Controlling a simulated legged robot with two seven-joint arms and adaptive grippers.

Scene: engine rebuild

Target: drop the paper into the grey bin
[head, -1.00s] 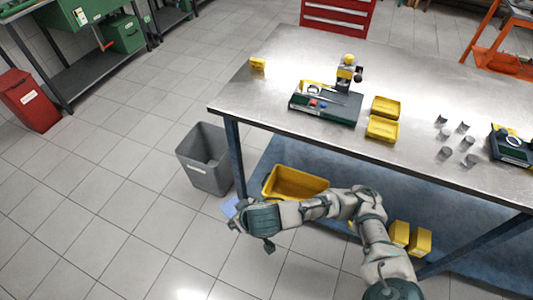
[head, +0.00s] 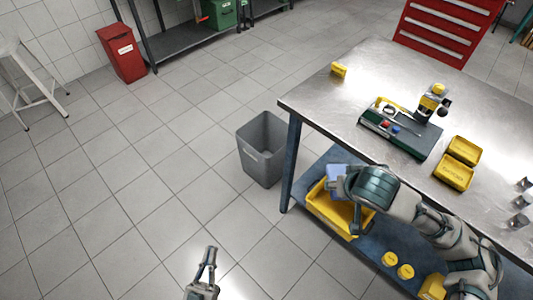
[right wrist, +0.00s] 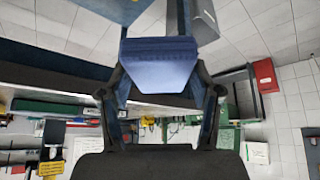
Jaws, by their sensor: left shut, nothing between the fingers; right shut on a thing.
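The paper is a small blue sheet (head: 335,173), held in my right gripper (head: 338,184) over the lower shelf beside the table leg. In the right wrist view the paper (right wrist: 160,66) spans the space between the two fingers. The grey bin (head: 262,165) stands upright on the floor, left of the table leg. The paper is to the right of the bin in the head view, apart from it. My left gripper (head: 211,252) is shut and empty, low over the floor at the bottom of the head view.
The metal-topped table (head: 335,110) stands at the right, with a dark tray (head: 415,140) and yellow boxes on it. A yellow crate (head: 325,208) sits on its lower shelf, below the paper. A red bin (head: 122,55) stands far off.

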